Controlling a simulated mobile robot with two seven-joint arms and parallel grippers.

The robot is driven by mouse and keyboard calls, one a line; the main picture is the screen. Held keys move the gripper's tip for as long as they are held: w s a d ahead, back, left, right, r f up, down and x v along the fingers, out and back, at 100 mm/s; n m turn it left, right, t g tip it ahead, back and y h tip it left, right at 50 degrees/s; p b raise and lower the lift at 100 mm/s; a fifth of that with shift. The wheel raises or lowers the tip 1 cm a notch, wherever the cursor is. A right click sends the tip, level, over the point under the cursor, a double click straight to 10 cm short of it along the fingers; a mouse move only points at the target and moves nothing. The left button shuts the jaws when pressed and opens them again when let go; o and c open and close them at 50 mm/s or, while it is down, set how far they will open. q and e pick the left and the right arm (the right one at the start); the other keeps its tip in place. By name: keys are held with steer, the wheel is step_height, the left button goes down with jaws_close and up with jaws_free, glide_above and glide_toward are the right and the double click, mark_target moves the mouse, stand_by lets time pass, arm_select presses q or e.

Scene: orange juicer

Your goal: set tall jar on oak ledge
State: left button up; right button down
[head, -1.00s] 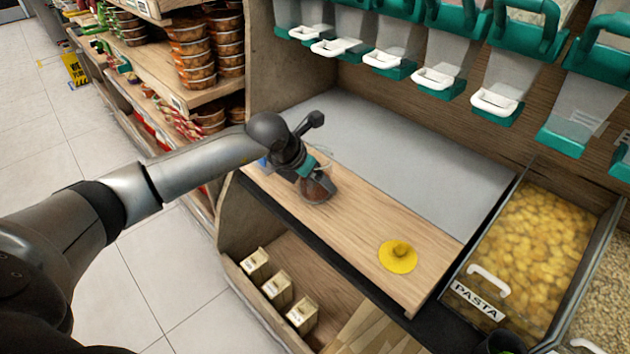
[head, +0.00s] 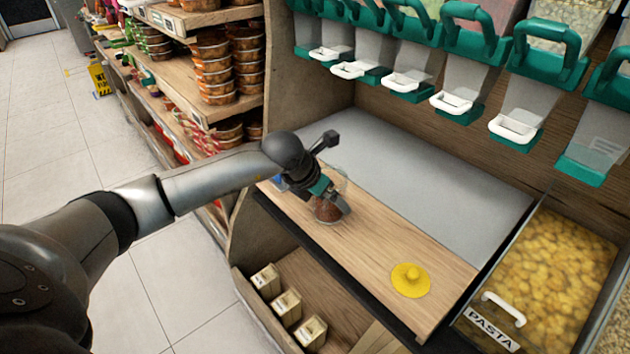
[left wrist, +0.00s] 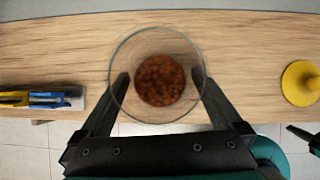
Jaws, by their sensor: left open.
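The tall jar is clear glass with reddish-brown contents (head: 327,209) and stands on the oak ledge (head: 375,246) in the head view. In the left wrist view the jar (left wrist: 158,82) is seen from above, its round rim open and its dark red-brown contents at the bottom. My left gripper (head: 335,203) is at the jar in the head view, partly covering it. In the left wrist view the fingers of my left gripper (left wrist: 160,80) are open, one on each side of the jar.
A yellow knobbed lid (head: 410,280) lies on the ledge to the right of the jar. A blue and yellow item (left wrist: 42,98) is at the ledge's left in the wrist view. A grey surface (head: 430,175) behind is clear. Dispensers (head: 455,100) hang above; a pasta bin (head: 550,270) stands right.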

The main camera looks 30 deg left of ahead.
arm_select(q)
steer(key=p+v, duration=0.3)
steer(key=v, duration=0.8)
arm_select(e)
steer(key=s+d+f, duration=0.3)
steer(key=s+d, duration=0.1)
steer(key=s, duration=0.1)
steer(key=shift+f, duration=0.25)
